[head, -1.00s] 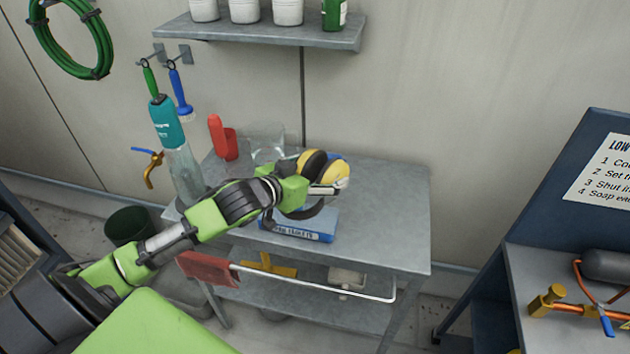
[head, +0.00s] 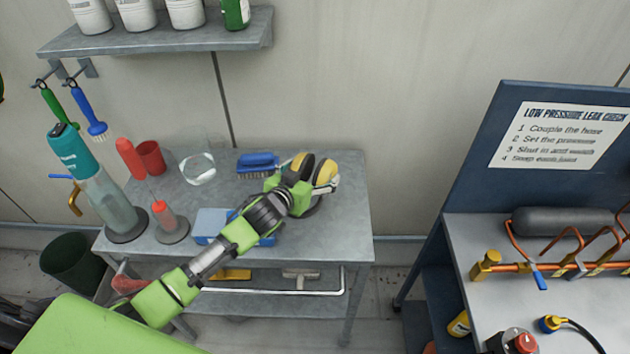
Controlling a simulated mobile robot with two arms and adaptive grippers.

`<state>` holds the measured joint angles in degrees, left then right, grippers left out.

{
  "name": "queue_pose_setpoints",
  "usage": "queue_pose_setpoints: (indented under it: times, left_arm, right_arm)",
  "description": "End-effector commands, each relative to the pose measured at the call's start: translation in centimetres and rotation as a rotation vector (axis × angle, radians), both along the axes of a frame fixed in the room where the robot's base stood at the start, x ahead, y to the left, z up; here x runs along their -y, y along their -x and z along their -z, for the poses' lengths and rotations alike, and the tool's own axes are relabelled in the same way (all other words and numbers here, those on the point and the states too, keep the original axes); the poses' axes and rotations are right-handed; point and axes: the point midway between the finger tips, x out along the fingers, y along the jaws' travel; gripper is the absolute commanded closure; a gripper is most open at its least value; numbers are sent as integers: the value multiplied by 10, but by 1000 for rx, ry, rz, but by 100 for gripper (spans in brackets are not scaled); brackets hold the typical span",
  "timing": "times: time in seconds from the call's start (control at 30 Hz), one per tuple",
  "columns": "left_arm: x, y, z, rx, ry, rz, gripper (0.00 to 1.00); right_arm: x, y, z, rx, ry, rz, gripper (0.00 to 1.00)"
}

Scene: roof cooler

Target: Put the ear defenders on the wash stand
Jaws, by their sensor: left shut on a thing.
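The ear defenders (head: 326,172), with yellow and black cups, are over the right part of the grey metal wash stand (head: 345,230). My left gripper (head: 312,187) is shut on them, reaching in from the lower left. The gripper hides part of the cups and band. I cannot tell whether they touch the top. My right gripper is not in view.
The stand's right front is clear. A blue bench (head: 470,200) stands to the right.

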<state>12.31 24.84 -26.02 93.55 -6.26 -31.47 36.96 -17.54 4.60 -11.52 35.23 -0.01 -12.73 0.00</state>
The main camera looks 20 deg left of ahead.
Motion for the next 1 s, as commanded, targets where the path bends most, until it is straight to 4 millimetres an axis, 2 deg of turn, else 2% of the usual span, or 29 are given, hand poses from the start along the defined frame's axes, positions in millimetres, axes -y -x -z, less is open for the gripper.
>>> queue_pose_setpoints:
  times: [0.1, 0.2, 0.5, 0.8, 0.83, 0.87, 0.9, 1.0]
  left_arm:
    - [6, -6, 8, 3, 1, -1, 40]
    - [10, -8, 13, 3, 1, 0, 40]
    - [12, -9, 46, 2, 1, 0, 40]
    - [12, -9, 48, 2, 1, 0, 40]
    - [11, -8, 50, 0, 1, -1, 11]
    - [11, -9, 49, 0, 1, -1, 3]
    - [11, -9, 49, 0, 1, -1, 0]
    - [11, -8, 49, 0, 1, -1, 0]
  right_arm:
    - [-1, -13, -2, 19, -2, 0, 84]
    - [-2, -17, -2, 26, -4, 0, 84]
    - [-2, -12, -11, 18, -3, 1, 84]
    - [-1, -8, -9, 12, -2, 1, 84]
    - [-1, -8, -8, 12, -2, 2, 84]
    - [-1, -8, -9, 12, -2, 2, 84]
    - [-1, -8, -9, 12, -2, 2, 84]
    - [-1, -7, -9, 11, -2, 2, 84]
